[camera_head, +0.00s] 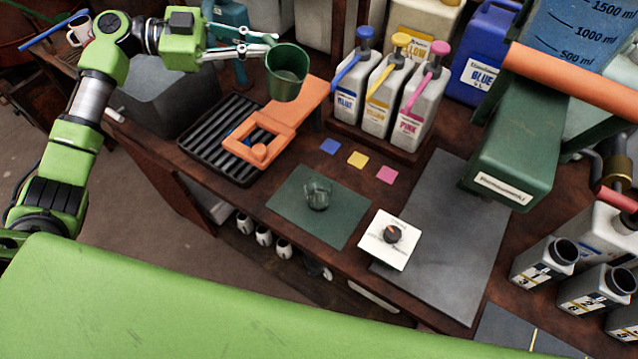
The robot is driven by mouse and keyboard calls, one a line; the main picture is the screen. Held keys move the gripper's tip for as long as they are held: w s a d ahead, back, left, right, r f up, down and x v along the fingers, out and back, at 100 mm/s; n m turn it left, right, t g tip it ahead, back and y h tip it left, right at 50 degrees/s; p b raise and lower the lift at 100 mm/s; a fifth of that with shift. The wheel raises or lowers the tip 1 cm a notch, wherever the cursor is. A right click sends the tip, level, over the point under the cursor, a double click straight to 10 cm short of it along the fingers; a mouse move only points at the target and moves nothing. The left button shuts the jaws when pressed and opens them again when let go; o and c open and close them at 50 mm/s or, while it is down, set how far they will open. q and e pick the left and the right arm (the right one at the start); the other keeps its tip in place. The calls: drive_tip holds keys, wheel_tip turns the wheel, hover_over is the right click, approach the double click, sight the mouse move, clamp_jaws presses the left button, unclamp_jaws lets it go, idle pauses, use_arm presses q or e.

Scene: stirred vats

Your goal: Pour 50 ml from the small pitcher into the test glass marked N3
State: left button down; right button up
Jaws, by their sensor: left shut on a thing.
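My left gripper (270,44) comes in from the upper left and is shut on a dark green pitcher (287,86). The pitcher is held above the bench, over the back end of the orange board, with its open mouth partly visible. I cannot tell what is in it. A small clear glass (318,193) stands on a dark green mat (288,208), well below and to the right of the pitcher in the picture. No marking on the glass is readable. My right gripper is not in view.
A black ribbed tray (205,148) and an orange board (302,104) lie left of the mat. Blue, yellow and pink pump bottles (378,107) stand behind.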

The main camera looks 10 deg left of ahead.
use_arm(q)
drive_tip(key=shift+w+a+r+n+h, duration=0.35)
drive_tip(key=shift+r+n, duration=0.2)
drive_tip(key=shift+r, duration=0.3)
drive_tip(key=shift+w+a+r+n+h, duration=0.35)
drive_tip(key=shift+r+n, duration=0.25)
drive_tip(key=shift+r, duration=0.3)
drive_tip(key=shift+w+a+r+n+h, duration=0.3)
drive_tip(key=shift+r+n, duration=0.25)
drive_tip(key=shift+r, duration=0.3)
